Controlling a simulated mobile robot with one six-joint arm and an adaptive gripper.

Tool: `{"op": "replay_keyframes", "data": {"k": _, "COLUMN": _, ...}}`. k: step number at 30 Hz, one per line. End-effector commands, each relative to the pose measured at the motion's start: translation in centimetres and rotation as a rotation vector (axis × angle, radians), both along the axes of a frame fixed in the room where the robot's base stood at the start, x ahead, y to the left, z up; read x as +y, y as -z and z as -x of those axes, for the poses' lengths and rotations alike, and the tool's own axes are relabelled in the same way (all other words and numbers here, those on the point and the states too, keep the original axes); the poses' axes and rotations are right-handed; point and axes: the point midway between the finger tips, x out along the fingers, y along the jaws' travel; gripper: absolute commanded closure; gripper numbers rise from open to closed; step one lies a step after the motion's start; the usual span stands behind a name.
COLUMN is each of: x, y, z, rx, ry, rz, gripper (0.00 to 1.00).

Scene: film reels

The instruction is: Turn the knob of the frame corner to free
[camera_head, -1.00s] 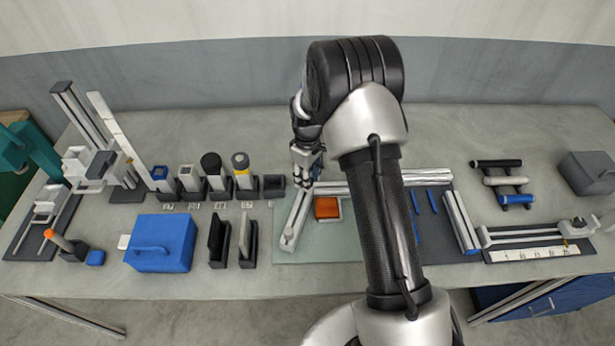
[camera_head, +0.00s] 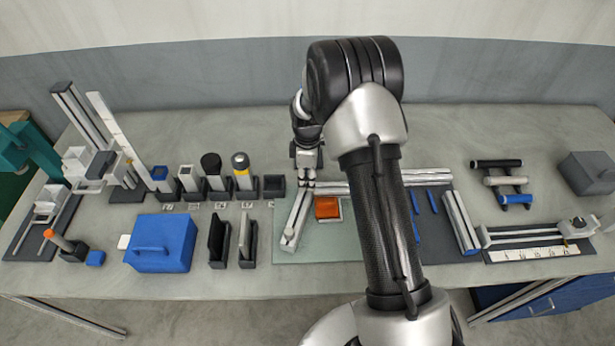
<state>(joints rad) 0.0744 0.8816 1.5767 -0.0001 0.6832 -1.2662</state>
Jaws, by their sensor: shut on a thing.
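The frame corner (camera_head: 312,189) lies on the pale green mat, where a short silver rail (camera_head: 294,222) running toward me meets a long silver rail (camera_head: 420,178) along the back. My gripper (camera_head: 306,183) points down at this corner, its fingertips low on it. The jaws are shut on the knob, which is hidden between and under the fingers. The knob's marking and setting are too small to see. My forearm covers part of the long rail.
An orange block (camera_head: 327,208) in a small tray lies inside the corner. A row of dark holders, the last an empty cup (camera_head: 273,186), stands left of my gripper. A blue box (camera_head: 161,243) is at front left. Another silver rail (camera_head: 461,222) lies to the right.

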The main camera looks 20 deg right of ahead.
Motion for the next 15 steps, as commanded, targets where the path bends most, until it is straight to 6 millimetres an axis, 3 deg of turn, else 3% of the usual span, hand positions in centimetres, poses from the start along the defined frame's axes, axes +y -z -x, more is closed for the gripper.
{"op": "replay_keyframes", "data": {"k": 8, "x": 0.01, "y": 0.0, "z": 0.0, "rx": 0.0, "ry": 0.0, "rz": 0.0, "gripper": 0.92}}
{"op": "replay_keyframes", "data": {"k": 9, "x": 0.01, "y": 0.0, "z": 0.0, "rx": 0.0, "ry": 0.0, "rz": 0.0, "gripper": 0.68}}
{"op": "replay_keyframes", "data": {"k": 15, "x": 0.01, "y": 0.0, "z": 0.0, "rx": 0.0, "ry": 0.001, "rz": 0.0, "gripper": 0.54}}
